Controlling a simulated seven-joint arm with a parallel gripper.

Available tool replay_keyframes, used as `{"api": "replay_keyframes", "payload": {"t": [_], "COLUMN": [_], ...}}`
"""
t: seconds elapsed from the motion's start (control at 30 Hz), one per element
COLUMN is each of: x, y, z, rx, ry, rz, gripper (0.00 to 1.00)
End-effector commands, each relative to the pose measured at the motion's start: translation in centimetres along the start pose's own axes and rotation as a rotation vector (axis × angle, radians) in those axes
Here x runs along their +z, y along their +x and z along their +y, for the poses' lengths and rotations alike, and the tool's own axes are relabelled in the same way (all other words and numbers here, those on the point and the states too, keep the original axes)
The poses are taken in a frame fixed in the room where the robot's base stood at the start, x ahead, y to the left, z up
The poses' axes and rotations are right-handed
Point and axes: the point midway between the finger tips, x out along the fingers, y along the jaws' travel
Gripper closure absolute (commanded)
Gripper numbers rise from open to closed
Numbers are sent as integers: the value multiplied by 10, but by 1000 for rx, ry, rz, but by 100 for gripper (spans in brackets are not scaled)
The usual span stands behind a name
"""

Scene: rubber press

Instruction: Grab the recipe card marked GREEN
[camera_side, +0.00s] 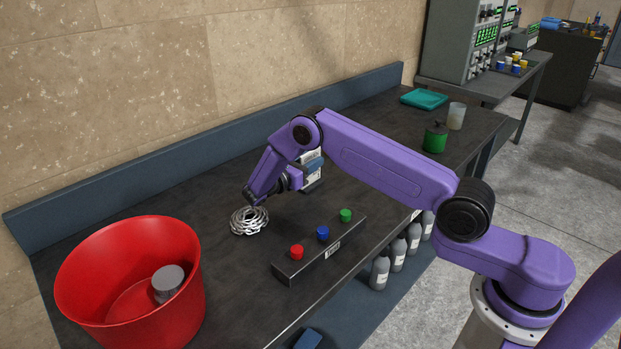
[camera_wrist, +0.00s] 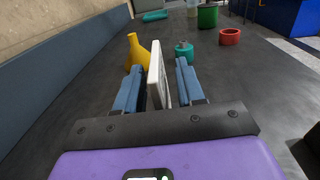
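A thin white upright plate (camera_wrist: 158,76), which looks like a card or card holder, stands between the two blue fingers of my gripper (camera_wrist: 160,65) in the wrist view. I cannot read any mark on it, so I cannot tell if it is the GREEN card. The fingers are apart, with a visible gap on each side of the plate. In the side view my gripper (camera_side: 309,166) is low over the bench, and the white plate (camera_side: 312,182) shows partly, behind the fingers and arm.
A button bar (camera_side: 320,250) with red, blue and green buttons lies at the bench's front. A wire coil (camera_side: 249,220) and a red bucket (camera_side: 75,285) are on the left. A yellow flask (camera_wrist: 138,52) and teal pot (camera_wrist: 184,52) stand beyond the fingers. A green pot (camera_side: 435,139) stands farther right.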

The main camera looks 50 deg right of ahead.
Motion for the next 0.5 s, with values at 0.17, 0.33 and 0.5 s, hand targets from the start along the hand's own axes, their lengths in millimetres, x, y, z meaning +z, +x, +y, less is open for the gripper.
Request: {"api": "replay_keyframes", "payload": {"t": [0.17, 0.33, 0.5], "x": [-1, -1, -1], "y": [17, 18, 17], "z": [0, 0, 0], "rx": [0, 1, 0], "ry": [0, 0, 0], "rz": [1, 0, 0], "gripper": [62, 62, 100]}}
